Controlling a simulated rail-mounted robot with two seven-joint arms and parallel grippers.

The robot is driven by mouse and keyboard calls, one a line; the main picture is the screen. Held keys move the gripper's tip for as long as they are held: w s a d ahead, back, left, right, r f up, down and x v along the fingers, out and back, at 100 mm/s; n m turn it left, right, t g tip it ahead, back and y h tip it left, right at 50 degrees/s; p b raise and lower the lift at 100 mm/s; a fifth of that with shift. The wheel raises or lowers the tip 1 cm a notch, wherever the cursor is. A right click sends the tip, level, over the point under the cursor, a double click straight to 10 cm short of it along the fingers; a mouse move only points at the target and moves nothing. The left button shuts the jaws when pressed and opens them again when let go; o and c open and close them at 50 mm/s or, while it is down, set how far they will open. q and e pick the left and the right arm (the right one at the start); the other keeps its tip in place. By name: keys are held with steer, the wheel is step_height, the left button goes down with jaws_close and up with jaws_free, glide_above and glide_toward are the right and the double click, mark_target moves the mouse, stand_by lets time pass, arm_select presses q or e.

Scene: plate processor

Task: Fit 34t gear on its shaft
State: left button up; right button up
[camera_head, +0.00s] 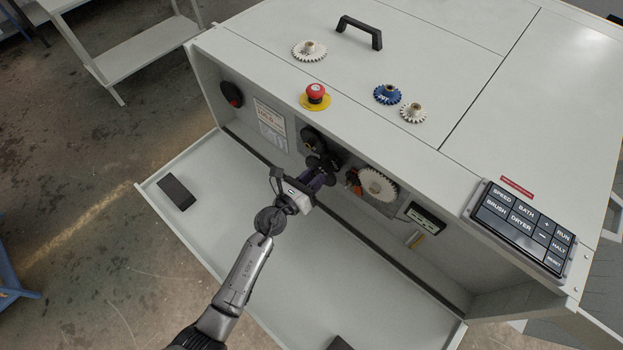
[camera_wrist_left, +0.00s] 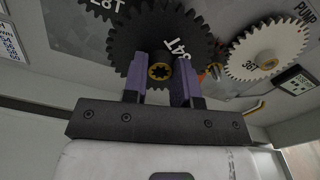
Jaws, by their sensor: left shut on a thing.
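My left gripper (camera_head: 318,180) is at the open front of the machine, its purple fingers shut around the hub of a black gear marked 34T (camera_wrist_left: 143,42). In the left wrist view the gripper (camera_wrist_left: 160,85) has one finger on each side of the gear's brass-coloured centre. The gear faces the machine's back panel. A dark gear marked 28T (camera_wrist_left: 103,6) is partly hidden behind its upper left edge. I cannot tell whether the 34T gear sits around a shaft, as its far side is hidden. My right gripper is not in view.
A white 36T gear (camera_wrist_left: 270,50) is mounted right of the held gear, close to it. Loose gears, white (camera_head: 309,50), blue (camera_head: 387,94) and small white (camera_head: 413,112), lie on the machine top near a red stop button (camera_head: 315,92). The lowered front tray (camera_head: 270,255) is mostly clear.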

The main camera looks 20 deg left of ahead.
arm_select(q)
steer(key=shift+x, duration=0.8)
steer(key=o, duration=1)
steer(key=shift+p+v, duration=0.45)
steer(key=shift+v, duration=6.45)
